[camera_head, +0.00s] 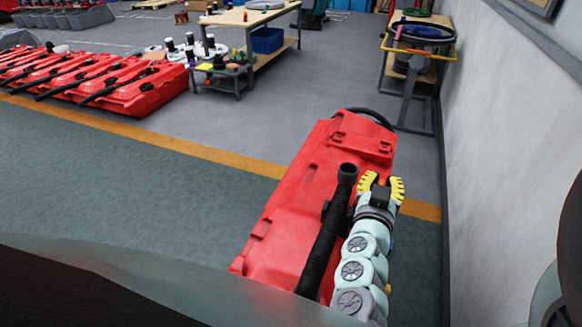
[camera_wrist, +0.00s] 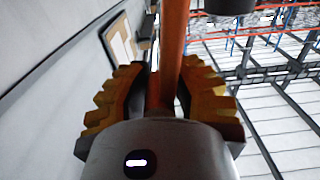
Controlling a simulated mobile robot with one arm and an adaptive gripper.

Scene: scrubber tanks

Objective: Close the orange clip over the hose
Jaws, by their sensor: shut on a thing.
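The black ribbed hose (camera_head: 325,240) lies along the top of a red tank (camera_head: 298,195), its wider end pointing up toward the far side. My gripper (camera_head: 382,185), with yellow fingers, is just right of that hose end. In the wrist view, the orange clip (camera_wrist: 173,45) appears as a long upright bar between the fingers of my gripper (camera_wrist: 164,82), which is shut on it. A dark round piece (camera_wrist: 230,5), perhaps the hose end, shows at the top edge.
A wall (camera_head: 510,140) rises close on the right. A yellow-railed stand (camera_head: 412,75) is beyond the tank. More red tanks (camera_head: 140,92) lie in a row at left, near a wooden-topped table (camera_head: 240,17). The green floor (camera_head: 140,180) left of my tank is clear.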

